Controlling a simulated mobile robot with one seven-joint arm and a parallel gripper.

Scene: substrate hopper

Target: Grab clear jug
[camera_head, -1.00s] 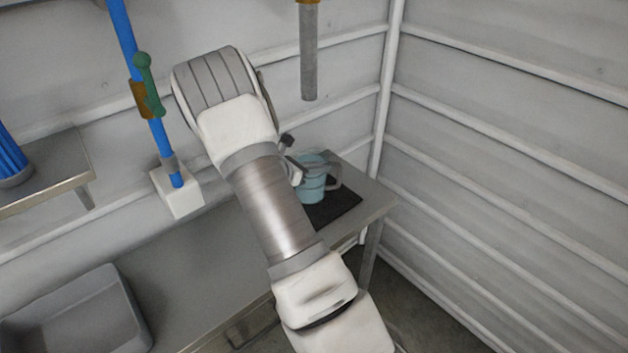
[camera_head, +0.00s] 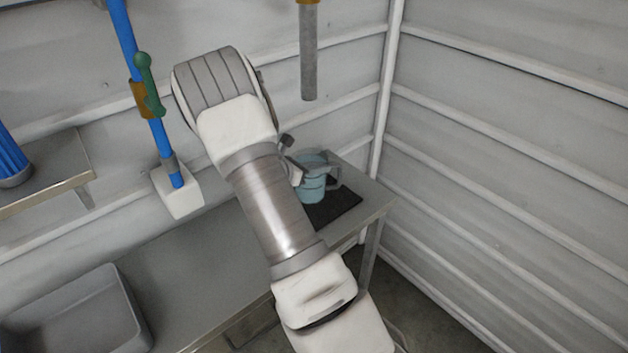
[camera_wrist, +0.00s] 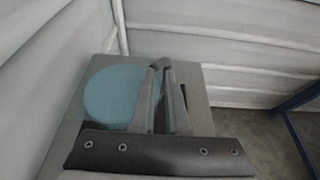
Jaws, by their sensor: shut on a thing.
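The clear jug (camera_head: 311,186) has a blue tint and stands upright at the right end of the metal table, by a black mat. In the wrist view the jug (camera_wrist: 108,96) is a round blue shape just left of my fingers. My gripper (camera_wrist: 161,68) is shut on the jug at its right side, where the handle would be. The handle itself is mostly hidden between the fingers. In the head view my arm covers part of the gripper, and grey finger parts show around the jug.
The black mat (camera_head: 334,208) lies on the table (camera_head: 205,262). A grey bin (camera_head: 80,318) sits at the lower left. A blue pole with a green handle (camera_head: 148,85) stands behind. A grey pipe (camera_head: 309,60) hangs above the jug. Ribbed walls close off the back and right.

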